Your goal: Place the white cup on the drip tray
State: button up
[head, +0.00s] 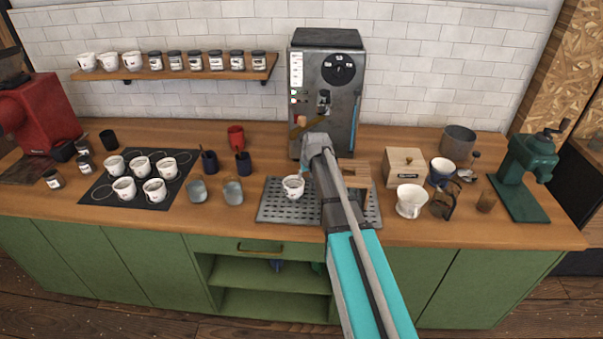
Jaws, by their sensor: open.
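A white cup (293,188) with dark printing stands upright on the grey slotted drip tray (275,212), toward its left part. The tray lies on the counter in front of the coffee machine. My arm reaches over the tray from the lower right and hides its middle. My gripper (304,172) is open, just beside the cup's right rim. Its fingers are small and partly hidden by my arm, so I cannot tell whether they touch the cup.
The coffee machine (327,80) rises behind the tray. Several white cups stand on a black mat (103,191) at left. Two grey cups (233,191) stand left of the tray. A wooden box (405,167), a white dripper (410,200) and a green grinder (525,170) are at right.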

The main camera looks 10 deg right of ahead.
jog(key=shift+p+v, duration=1.7)
jog(key=shift+v, duration=0.5)
jog(key=shift+s, duration=0.1)
jog(key=s+a+g, duration=0.2)
jog(key=s+a, duration=0.1)
jog(key=s, duration=1)
jog(key=s+a+f+g, duration=0.1)
jog(key=s+a+g, duration=0.1)
jog(key=s, duration=1.1)
jog(key=shift+a+f+g+h, duration=0.2)
jog(key=shift+a+g+h, duration=0.1)
jog(key=shift+a, duration=0.1)
